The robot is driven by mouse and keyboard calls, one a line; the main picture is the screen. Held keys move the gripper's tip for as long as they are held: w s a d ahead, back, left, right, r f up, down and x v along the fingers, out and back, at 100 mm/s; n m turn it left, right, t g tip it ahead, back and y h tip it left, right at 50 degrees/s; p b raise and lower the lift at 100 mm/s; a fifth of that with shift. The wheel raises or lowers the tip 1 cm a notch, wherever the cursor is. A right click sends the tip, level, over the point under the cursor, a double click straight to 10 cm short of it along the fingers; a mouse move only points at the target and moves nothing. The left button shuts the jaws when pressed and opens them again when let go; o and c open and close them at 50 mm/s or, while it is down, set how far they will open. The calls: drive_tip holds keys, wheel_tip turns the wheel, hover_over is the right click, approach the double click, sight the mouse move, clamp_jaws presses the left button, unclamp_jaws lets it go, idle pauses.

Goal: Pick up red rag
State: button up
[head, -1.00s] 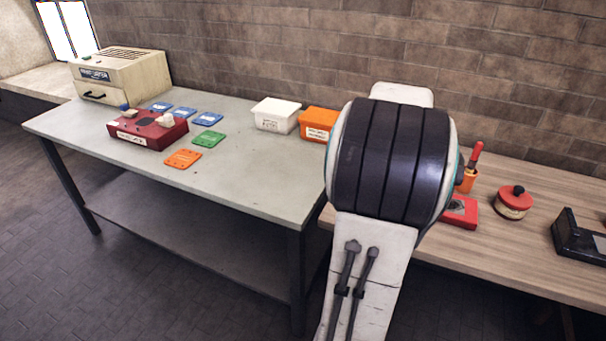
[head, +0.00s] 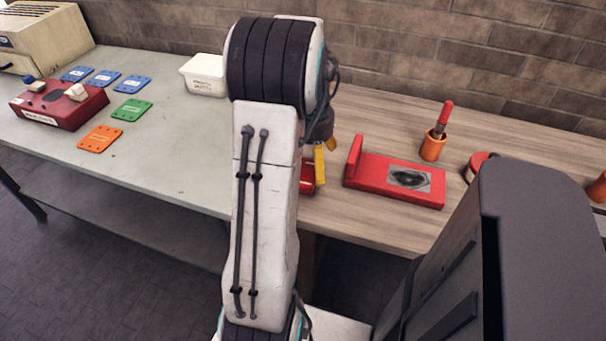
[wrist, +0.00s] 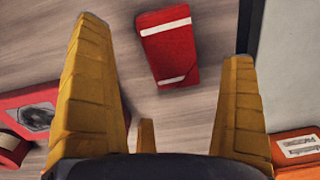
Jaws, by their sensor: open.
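The red rag (wrist: 168,47) looks like a flat folded red block with two white stripes, lying on the wooden bench top in the wrist view. In the head view a small red piece (head: 307,178), likely the rag, shows beside my arm, mostly hidden. My gripper (wrist: 165,42) is open, with its yellow fingers on either side of the rag in the wrist picture and apart from it. In the head view one yellow finger (head: 319,165) shows above the bench near the red piece. The exact height of the gap cannot be told.
A red block with a dark pad (head: 395,182) lies to the right, with an orange cup (head: 433,147) holding a red-handled tool behind it. An orange box (wrist: 298,150) and the grey table (wrist: 290,70) are at the right in the wrist view.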

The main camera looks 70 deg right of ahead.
drive_tip(key=shift+a+f+b, duration=0.15)
drive_tip(key=shift+f+b, duration=0.25)
drive_tip(key=shift+f, duration=2.15)
drive_tip(key=c, duration=1.1)
drive_tip(key=shift+o, duration=0.2)
drive_tip(key=shift+r, duration=0.15)
wheel_tip(320, 180, up, 10)
drive_tip(key=shift+f+p, duration=0.1)
drive_tip(key=shift+p, duration=0.8)
